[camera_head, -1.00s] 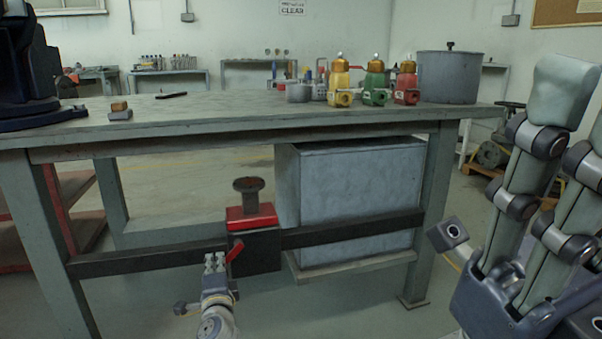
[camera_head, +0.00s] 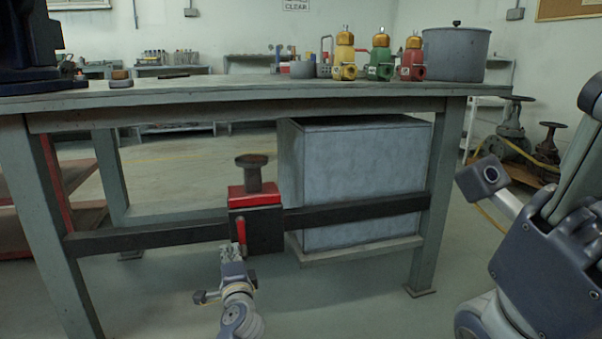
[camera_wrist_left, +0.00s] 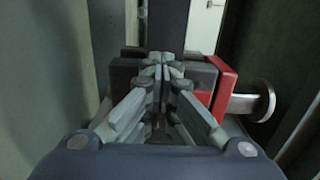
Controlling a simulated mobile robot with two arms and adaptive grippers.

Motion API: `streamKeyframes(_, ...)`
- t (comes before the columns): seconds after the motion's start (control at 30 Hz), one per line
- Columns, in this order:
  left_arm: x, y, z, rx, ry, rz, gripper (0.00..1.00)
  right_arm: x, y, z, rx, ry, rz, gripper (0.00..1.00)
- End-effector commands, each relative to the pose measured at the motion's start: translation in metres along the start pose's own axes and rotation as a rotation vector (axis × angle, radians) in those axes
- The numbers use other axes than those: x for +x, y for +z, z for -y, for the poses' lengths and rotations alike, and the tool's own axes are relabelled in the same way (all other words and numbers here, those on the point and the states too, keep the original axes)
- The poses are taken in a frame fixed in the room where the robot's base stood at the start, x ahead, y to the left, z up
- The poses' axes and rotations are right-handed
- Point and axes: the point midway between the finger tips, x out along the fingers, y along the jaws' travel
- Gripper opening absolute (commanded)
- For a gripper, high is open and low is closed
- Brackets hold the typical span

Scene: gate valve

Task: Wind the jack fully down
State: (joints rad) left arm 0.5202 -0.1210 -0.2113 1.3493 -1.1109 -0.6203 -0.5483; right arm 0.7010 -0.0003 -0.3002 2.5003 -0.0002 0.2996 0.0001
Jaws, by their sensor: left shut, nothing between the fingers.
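The jack (camera_head: 257,220) has a black body with a red top and a dark post (camera_head: 253,175) with a round pad, raised above it, at the bench's lower rail. A small red handle (camera_head: 241,231) stands nearly upright on its front. My left gripper (camera_head: 232,252) is shut and empty just below the handle; I cannot tell whether it touches it. In the left wrist view the fingertips (camera_wrist_left: 162,72) are together before the jack's dark body, with its red top (camera_wrist_left: 222,92) to the right; the handle is not distinguishable.
The bench (camera_head: 340,100) spans the view, with a dark rail (camera_head: 150,239) below. A large grey bin (camera_head: 370,185) is right of the jack. Yellow, green and red valves (camera_head: 380,60) and a grey pot (camera_head: 455,55) stand on top. The floor left of the jack is clear.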

Motion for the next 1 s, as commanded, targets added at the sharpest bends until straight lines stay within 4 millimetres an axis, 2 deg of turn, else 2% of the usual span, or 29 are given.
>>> streamKeyframes(0.03, -0.006, -0.019, -0.008, -0.004, 0.012, -0.04, 0.0, 0.0, 0.0, 0.0, 0.0, 0.0, 0.0, 0.4)
streamKeyframes(1.0, -0.078, -0.013, -0.004, -0.003, 0.008, -0.031, 0.0, 0.028, 0.01, -0.006, -0.002, -0.001, 0.0, 0.4)
